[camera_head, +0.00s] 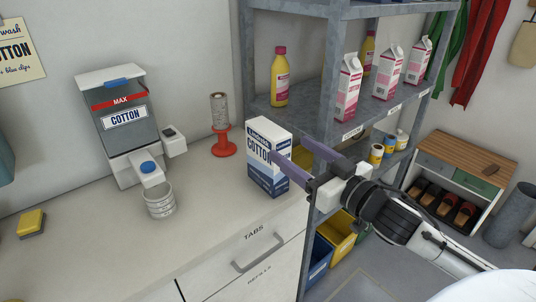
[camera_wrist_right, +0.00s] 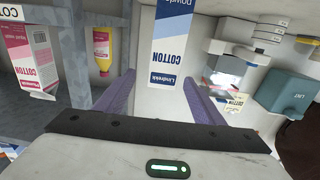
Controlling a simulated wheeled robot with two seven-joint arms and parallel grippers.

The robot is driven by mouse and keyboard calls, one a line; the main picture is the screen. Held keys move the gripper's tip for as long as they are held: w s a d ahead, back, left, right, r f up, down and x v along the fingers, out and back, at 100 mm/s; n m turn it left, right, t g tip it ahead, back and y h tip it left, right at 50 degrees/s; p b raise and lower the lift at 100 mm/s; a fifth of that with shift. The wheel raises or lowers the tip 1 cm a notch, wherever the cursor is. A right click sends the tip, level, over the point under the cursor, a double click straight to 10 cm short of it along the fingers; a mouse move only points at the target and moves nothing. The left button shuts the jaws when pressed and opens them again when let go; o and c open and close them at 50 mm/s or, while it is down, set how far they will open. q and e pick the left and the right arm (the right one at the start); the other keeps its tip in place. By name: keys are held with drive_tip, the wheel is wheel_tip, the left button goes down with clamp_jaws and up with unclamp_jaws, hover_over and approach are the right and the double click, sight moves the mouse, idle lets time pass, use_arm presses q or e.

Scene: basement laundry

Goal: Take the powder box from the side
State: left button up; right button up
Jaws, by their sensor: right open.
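The powder box (camera_head: 262,165), white and blue with "COTTON" on it, stands upright on the counter near its right end, beside the shelf. It also shows upside down in the right wrist view (camera_wrist_right: 172,50). My right gripper (camera_head: 285,146) reaches in from the right at the box's side, its purple fingers open. In the wrist view the box lies ahead between the two fingertips (camera_wrist_right: 160,80), with a gap on each side. Whether the fingers touch it I cannot tell. My left gripper is not in view.
The grey shelf (camera_head: 287,117) with a yellow bottle (camera_head: 279,78) and pink-white cartons (camera_head: 348,88) stands close to my right gripper.

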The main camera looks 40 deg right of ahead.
sight(286, 145)
drive_tip(key=w, duration=0.4)
drive_tip(key=shift+w+a, duration=0.1)
drive_tip(key=shift+w, duration=0.05)
drive_tip(key=w, duration=0.3)
drive_tip(key=w+p, duration=0.1)
drive_tip(key=shift+w+a+r, duration=0.15)
drive_tip(key=shift+a+r, duration=0.05)
drive_tip(key=shift+a, duration=0.15)
drive_tip(key=shift+w+f, duration=0.15)
drive_tip(key=shift+w, duration=0.3)
clamp_jaws()
drive_tip(key=shift+r, duration=0.2)
